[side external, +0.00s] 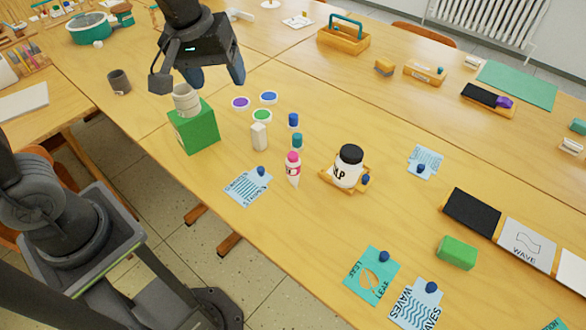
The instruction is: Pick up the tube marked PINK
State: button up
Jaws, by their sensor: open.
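The tube with a pink cap (292,171) stands near the middle of the table, its white body narrowing at the bottom. Its label is too small to read. Two other small items with blue (293,121) and teal (297,141) caps stand just behind it. My gripper (208,82) is open and empty, high at the upper left, above the table and behind the green block. It is well apart from the pink-capped tube.
A green block (194,128) with a pale cup (186,99) on it stands left of the tube. A black-lidded jar (347,168) is close on the right. Paint lids (241,103) lie behind. Front-centre table is mostly clear.

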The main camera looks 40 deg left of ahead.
jog(key=w+d+f+n+g, duration=0.2)
jog(key=w+d+f+n, duration=0.2)
jog(key=w+f, duration=0.35)
jog(key=n+g, duration=0.1)
jog(key=n, duration=0.3)
send_over(293, 155)
notch_tip(293, 155, down, 7)
notch_tip(293, 155, down, 13)
jog(key=shift+f, duration=0.2)
jog(key=shift+c, duration=0.4)
jog(key=c, duration=1)
jog(key=shift+r, duration=0.15)
